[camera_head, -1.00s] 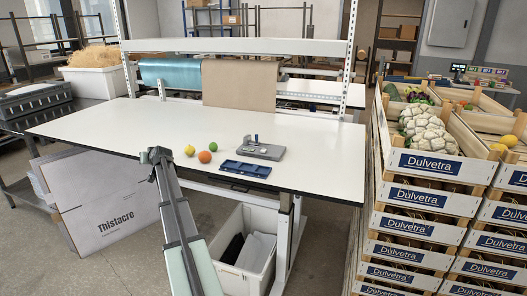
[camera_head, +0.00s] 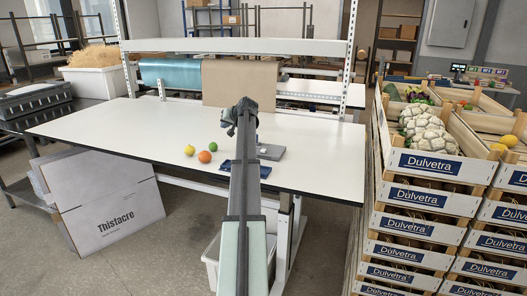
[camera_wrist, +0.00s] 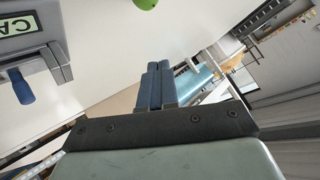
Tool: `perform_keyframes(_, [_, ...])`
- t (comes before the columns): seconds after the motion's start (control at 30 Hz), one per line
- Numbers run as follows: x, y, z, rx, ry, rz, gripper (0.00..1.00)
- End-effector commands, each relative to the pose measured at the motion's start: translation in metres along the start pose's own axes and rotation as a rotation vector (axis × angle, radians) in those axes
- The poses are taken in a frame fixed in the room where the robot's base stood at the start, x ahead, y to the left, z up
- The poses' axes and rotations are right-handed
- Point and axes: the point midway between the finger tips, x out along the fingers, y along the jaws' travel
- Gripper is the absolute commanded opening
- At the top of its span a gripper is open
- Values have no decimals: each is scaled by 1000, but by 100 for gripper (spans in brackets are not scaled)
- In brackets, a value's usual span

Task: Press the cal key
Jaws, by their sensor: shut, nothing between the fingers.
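The cal key itself cannot be made out.
A blue tray (camera_head: 264,171) lies in front of the device, partly hidden by my arm. A yellow fruit (camera_head: 190,150) and an orange fruit (camera_head: 205,157) lie to its left. A green fruit (camera_wrist: 146,3) shows in the wrist view. The table's left side is clear.

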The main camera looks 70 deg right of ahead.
Motion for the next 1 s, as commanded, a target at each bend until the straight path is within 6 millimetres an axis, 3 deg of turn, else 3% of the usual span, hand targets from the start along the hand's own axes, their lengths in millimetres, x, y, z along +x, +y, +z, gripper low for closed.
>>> perform_keyframes(0.03, [-15,19,-4,19,-16,10,0])
perform_keyframes(0.2, [-58,66,-7,79,-79,29,0])
perform_keyframes(0.43, [-106,111,-7,141,-142,47,0])
perform_keyframes(0.63, [-124,127,-6,164,-167,53,0])
perform_keyframes(1.0, [-127,128,-5,167,-171,53,0])
